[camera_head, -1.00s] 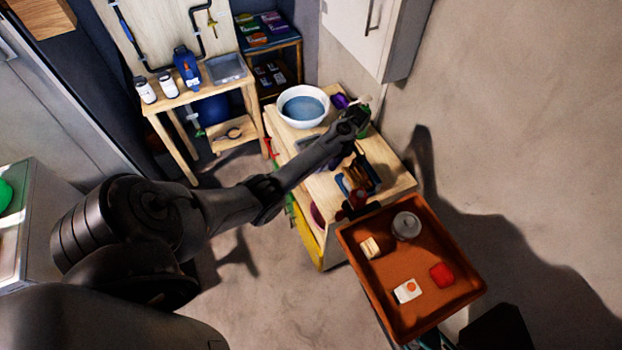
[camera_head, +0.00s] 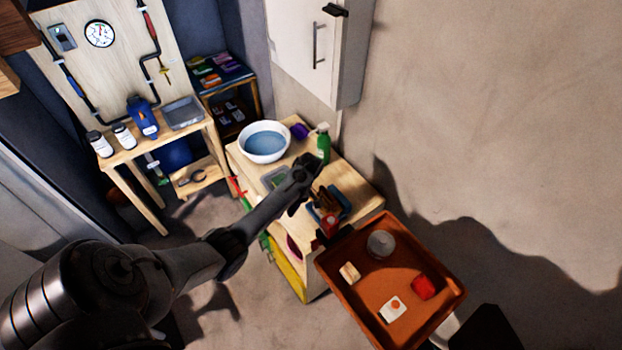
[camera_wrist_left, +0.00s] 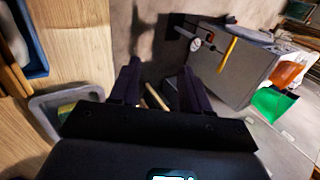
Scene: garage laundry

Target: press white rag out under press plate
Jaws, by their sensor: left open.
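My left gripper (camera_head: 306,172) hangs over the wooden bench (camera_head: 362,197), between the white bowl of water (camera_head: 265,143) and the blue tray (camera_head: 340,207). I cannot make out a white rag or a press plate in either view.
A green spray bottle (camera_head: 323,146) stands behind my left gripper. An orange tray (camera_head: 345,290) holding a grey round container, a red item and small blocks stands at the bench's near end. A wall cabinet (camera_head: 312,45) overhangs the back. Open floor lies left of the bench.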

